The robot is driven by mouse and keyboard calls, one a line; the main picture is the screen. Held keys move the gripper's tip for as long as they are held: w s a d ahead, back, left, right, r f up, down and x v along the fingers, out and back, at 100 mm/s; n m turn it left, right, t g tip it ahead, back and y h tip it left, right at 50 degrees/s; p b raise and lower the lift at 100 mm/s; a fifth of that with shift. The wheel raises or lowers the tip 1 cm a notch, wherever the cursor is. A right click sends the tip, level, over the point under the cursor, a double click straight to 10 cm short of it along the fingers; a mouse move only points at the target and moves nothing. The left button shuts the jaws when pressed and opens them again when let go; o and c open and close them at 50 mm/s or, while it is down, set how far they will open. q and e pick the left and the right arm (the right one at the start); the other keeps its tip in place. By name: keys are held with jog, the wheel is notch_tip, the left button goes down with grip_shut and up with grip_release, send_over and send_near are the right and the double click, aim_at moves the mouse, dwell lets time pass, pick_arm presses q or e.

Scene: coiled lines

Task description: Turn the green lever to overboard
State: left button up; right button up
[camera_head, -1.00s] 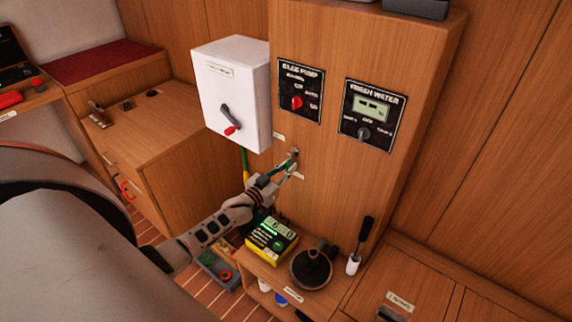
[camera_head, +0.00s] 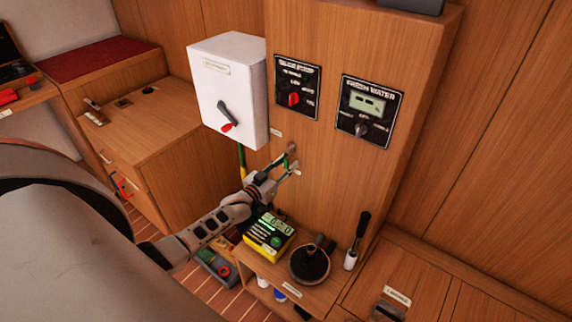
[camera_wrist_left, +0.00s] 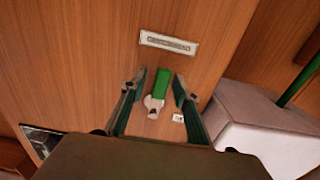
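The green lever (camera_wrist_left: 162,87) shows in the left wrist view on a pale round hub, fixed to the wood panel. Its green handle points up in that view, toward a long label plate (camera_wrist_left: 169,42); a small label (camera_wrist_left: 178,118) sits beside the hub. My left gripper (camera_wrist_left: 157,84) is open, with one finger on each side of the lever and a gap to both. In the head view my left gripper (camera_head: 288,161) is at the panel below the bilge pump switch, and its fingers largely hide the lever. The label text is too small to read. My right gripper is not in view.
A white box (camera_head: 229,90) with a red-tipped switch hangs left of the panel, above my left gripper. A fresh water panel (camera_head: 369,112) is at upper right. Below are a yellow-black device (camera_head: 268,239), a dark round-based object (camera_head: 309,263) and a white-and-black handled tool (camera_head: 357,241).

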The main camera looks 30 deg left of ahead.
pick_arm(q)
jog(key=shift+s, duration=0.1)
jog(key=s+a, duration=0.1)
jog(key=s, duration=1)
jog(key=shift+s, duration=0.4)
jog(key=shift+d, duration=0.1)
